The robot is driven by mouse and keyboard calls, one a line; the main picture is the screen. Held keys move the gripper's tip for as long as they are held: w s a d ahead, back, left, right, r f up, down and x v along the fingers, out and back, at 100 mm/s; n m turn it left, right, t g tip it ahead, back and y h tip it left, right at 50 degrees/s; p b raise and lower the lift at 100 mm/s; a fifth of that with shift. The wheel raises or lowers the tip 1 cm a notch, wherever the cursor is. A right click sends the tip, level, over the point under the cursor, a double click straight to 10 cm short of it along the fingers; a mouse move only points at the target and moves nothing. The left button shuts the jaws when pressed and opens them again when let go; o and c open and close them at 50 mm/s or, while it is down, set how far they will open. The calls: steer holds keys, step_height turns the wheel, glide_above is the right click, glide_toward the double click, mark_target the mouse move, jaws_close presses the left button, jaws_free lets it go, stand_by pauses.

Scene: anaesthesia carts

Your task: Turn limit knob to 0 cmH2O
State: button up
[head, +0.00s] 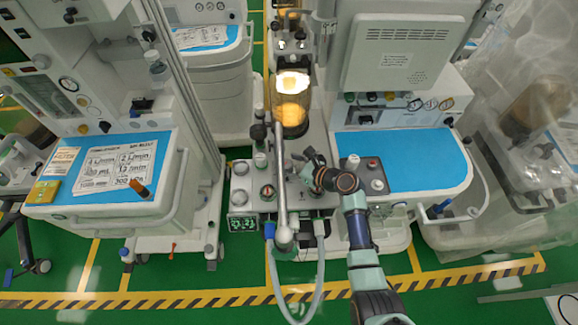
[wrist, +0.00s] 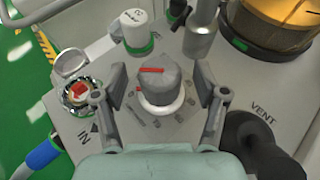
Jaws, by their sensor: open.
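The limit knob (wrist: 150,84) is a grey faceted knob with a red pointer line on top, set on a white collar on the grey panel. Printed marks surround it, too blurred to read. The red line lies nearly crosswise in the wrist view. My gripper (wrist: 160,72) is open, with one finger left of the knob and one right of it. A gap shows between each finger and the knob, so neither appears to touch it. In the head view my gripper (head: 310,174) is over the middle machine's panel, and the knob is not clearly made out there.
A white green-banded fitting (wrist: 138,32), a grey metal post (wrist: 202,32) and an amber canister (wrist: 275,28) stand beyond the knob. A round port with red (wrist: 80,94) is left. A black elbow (wrist: 255,145) is close by right. A grey pole (head: 281,190) stands left of my gripper.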

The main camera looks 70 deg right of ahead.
steer(key=c, duration=1.1)
steer(key=shift+d+f+n+y, duration=0.1)
steer(key=shift+d+n+y, duration=0.05)
steer(key=shift+n+y, duration=0.55)
steer(key=shift+c, duration=0.2)
steer(key=shift+y, duration=0.3)
steer(key=o, duration=1.1)
steer(key=shift+o, duration=0.2)
